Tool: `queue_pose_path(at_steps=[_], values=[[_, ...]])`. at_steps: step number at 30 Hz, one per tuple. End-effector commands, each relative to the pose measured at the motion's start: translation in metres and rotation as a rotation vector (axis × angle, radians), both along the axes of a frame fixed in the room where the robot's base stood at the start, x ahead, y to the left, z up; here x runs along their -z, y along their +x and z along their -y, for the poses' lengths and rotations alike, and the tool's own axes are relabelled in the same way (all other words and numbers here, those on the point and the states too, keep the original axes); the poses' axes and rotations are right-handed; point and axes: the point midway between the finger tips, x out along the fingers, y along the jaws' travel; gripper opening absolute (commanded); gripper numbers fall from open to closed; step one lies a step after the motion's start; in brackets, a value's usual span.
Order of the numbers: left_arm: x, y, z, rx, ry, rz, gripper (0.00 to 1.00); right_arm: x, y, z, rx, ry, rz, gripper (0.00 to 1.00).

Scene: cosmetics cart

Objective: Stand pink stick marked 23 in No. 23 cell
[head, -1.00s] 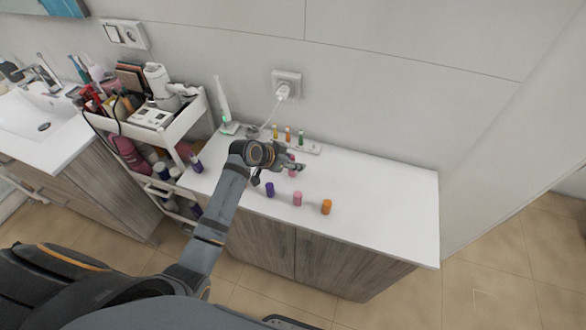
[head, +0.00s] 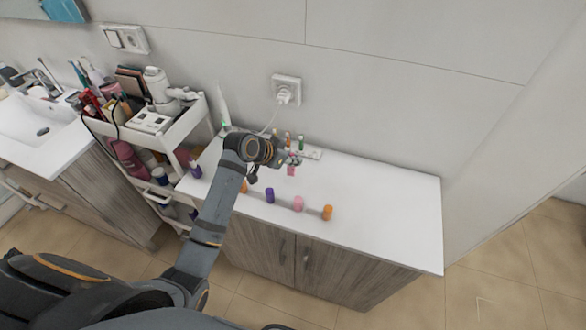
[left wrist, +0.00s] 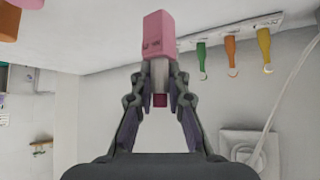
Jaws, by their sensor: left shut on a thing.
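The pink stick (head: 291,171) hangs below my left gripper (head: 294,158), over the counter just in front of the rack. In the left wrist view, my left gripper (left wrist: 160,78) is shut on the stick's pale middle. Its pink block (left wrist: 159,34), with small unreadable marks, points toward the counter; its dark red end (left wrist: 160,100) points away. The stick looks about upright. The white rack (head: 314,153) lies along the wall with green, orange and yellow sticks standing in it. Cell numbers cannot be read. My right gripper is not in view.
Loose caps stand along the counter front: orange (head: 244,186), purple (head: 270,195), pink (head: 298,204) and orange (head: 327,212). A loaded white cart (head: 182,127) stands at left. A plug and cord (head: 282,97) hang behind the rack. The counter's right side (head: 385,205) is clear.

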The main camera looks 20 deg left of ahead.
Motion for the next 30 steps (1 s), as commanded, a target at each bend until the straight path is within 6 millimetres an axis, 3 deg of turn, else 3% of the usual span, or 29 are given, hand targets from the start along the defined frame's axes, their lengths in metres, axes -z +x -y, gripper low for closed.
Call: queue_pose_path(at_steps=[6,9,15,21,30], values=[[-0.054,-0.051,0.004,0.003,0.004,0.002,0.00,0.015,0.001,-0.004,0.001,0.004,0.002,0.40],[-0.063,-0.081,0.006,0.003,0.005,-0.002,0.00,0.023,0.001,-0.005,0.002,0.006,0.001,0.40],[-0.084,-0.122,0.010,0.002,0.006,-0.002,0.00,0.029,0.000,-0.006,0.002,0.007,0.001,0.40],[-0.092,-0.137,0.011,0.001,0.000,-0.005,0.00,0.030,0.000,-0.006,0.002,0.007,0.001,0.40],[-0.092,-0.138,0.011,-0.001,-0.001,-0.005,0.00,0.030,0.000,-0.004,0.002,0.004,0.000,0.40]])
